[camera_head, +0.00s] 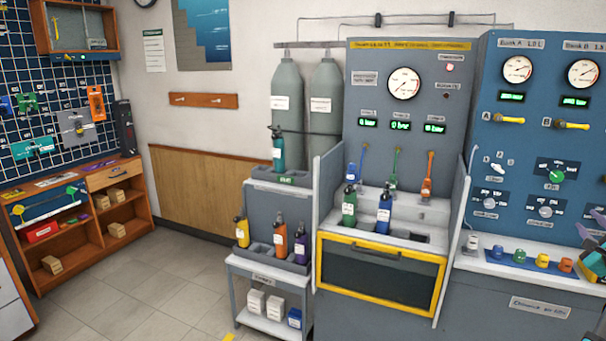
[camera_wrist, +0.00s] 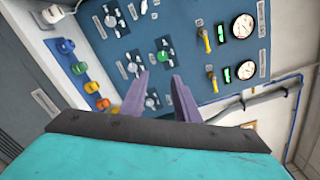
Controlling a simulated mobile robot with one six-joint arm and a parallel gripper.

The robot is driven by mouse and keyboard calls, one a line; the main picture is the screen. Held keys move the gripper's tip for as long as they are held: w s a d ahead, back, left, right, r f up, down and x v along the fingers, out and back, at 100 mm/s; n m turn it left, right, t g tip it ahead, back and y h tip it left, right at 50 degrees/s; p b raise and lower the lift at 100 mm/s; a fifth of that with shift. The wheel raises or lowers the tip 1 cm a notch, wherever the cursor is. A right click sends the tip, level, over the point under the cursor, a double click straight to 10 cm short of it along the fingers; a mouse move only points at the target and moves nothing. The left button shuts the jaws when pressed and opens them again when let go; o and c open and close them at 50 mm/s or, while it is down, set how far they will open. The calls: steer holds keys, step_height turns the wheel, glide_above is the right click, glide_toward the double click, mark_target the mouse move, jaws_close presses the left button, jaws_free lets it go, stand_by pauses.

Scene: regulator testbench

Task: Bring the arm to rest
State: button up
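My gripper (camera_wrist: 160,76) shows in the wrist view, with two purple fingers reaching out past a dark bar and a teal body. The fingers stand apart with a gap between them and nothing in it. Beyond them is the blue control panel (camera_wrist: 120,50), tilted in this view. In the head view only a small part of my arm shows at the right edge, in front of the blue panel (camera_head: 535,140). The rest of the arm is out of frame.
A grey bench with a yellow-framed drawer (camera_head: 380,275) holds a green bottle (camera_head: 349,208) and a blue bottle (camera_head: 384,213). A cart (camera_head: 268,265) with several bottles stands left of it. Coloured knobs (camera_head: 543,260) line the right ledge. Floor (camera_head: 160,275) at left is clear.

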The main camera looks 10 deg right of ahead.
steer(key=w+a+f+n+y, duration=0.4)
steer(key=w+a+f+y, duration=0.3)
steer(key=w+a+f, duration=1.55)
steer(key=w+a+f+n+g+y, duration=0.2)
steer(key=w+a+f+n+y, duration=0.1)
steer(key=a+f, duration=0.95)
steer(key=w+a+f+n+g+y, duration=0.25)
steer(key=a+f, duration=0.75)
steer(key=a, duration=0.6)
steer(key=s+a+f+n+g+y, duration=0.3)
steer(key=s+a+f+n+g, duration=0.55)
steer(key=s+a+f, duration=1.35)
steer(key=s+a+f+n+g+h, duration=0.1)
steer(key=s+a+f+n+g, duration=0.15)
steer(key=s, duration=0.35)
steer(key=s+a+f+n+g+h, duration=0.1)
steer(key=s+f+n, duration=0.2)
steer(key=s, duration=0.3)
steer(key=s+d+r+n+g+h, duration=0.1)
steer(key=s+d+n+g+h, duration=0.2)
steer(key=s+d+n, duration=0.3)
steer(key=s+n+p, duration=0.1)
steer(key=s, duration=0.3)
